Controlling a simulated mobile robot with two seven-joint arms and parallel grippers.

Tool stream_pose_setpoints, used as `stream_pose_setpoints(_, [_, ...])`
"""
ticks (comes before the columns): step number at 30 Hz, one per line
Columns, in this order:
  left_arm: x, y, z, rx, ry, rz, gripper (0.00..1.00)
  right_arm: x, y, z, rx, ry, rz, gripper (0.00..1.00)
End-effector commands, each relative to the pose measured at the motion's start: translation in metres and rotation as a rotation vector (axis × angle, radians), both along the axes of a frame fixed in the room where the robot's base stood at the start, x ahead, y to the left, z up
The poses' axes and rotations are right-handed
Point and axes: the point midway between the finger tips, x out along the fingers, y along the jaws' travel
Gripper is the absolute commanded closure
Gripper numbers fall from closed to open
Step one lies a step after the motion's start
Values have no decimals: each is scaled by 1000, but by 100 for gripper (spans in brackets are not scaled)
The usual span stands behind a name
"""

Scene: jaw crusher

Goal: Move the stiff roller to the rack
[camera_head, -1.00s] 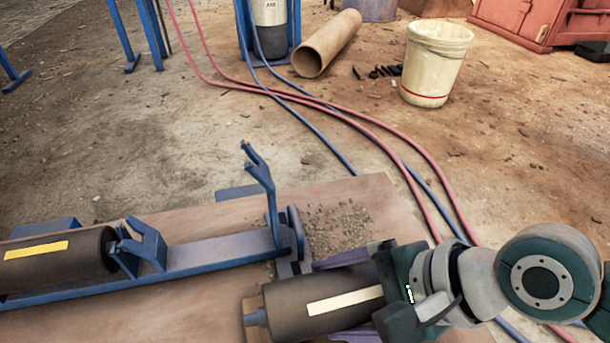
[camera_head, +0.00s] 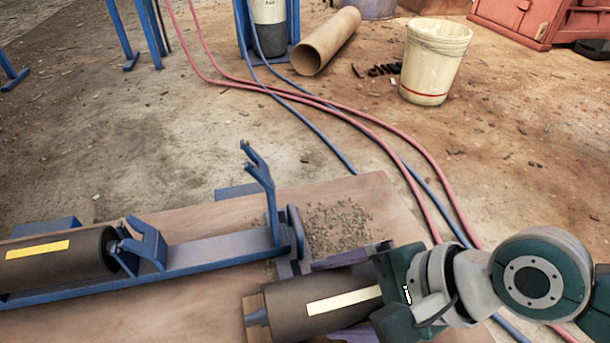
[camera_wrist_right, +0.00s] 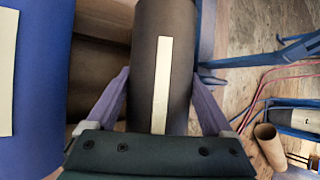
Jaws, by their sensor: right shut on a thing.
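A dark grey roller (camera_head: 312,301) with a cream stripe lies across the wooden board at the lower middle of the head view. My right gripper (camera_head: 368,292) is shut on its right end. In the right wrist view the same roller (camera_wrist_right: 177,60) runs between the two purple fingers (camera_wrist_right: 160,103). Its underside and whether it is clear of the board are hidden. A second dark roller (camera_head: 57,262) with a yellow stripe sits in a long blue frame (camera_head: 215,251) at left. I cannot tell which blue frame is the rack. My left gripper is not in view.
The wooden board (camera_head: 95,317) carries the blue frame, whose upright bracket (camera_head: 262,180) stands near the held roller. Gravel (camera_head: 338,228) lies beside it. Red and blue hoses (camera_head: 400,165) cross the floor. A pipe (camera_head: 326,42), a bucket (camera_head: 435,62) and a blue stand (camera_head: 246,40) are behind.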

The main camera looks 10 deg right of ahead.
Motion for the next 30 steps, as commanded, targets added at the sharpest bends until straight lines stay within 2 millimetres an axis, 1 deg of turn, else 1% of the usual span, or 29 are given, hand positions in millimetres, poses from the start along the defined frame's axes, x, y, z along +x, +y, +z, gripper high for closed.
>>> stream_pose_setpoints(30, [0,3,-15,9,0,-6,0,2,1,-21,4,-5,-3,100])
